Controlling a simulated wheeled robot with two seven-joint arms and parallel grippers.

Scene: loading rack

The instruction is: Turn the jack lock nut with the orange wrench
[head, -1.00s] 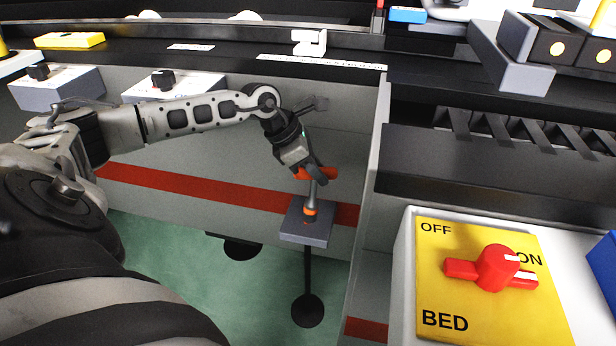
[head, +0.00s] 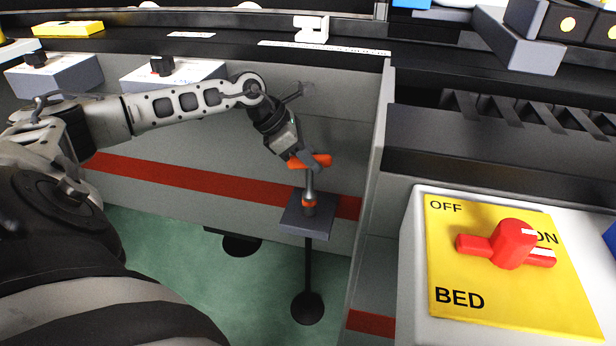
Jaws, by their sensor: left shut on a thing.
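The orange wrench (head: 310,183) has an orange handle at the top and a grey shaft running down to the jack. My left gripper (head: 305,160) is shut on the orange handle, coming from the upper left. The wrench's lower end meets an orange-red ring, the jack lock nut (head: 309,203), on the dark grey jack plate (head: 307,222). I cannot tell how fully the wrench sits on the nut. My right gripper is not in view.
A white box with a yellow BED panel (head: 460,316) and red knob (head: 511,244) stands at right. A grey panel wall with a red stripe (head: 190,181) lies behind the jack. Grey control boxes (head: 55,76) and a yellow block (head: 68,28) are at upper left. Green floor (head: 190,262) is open below.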

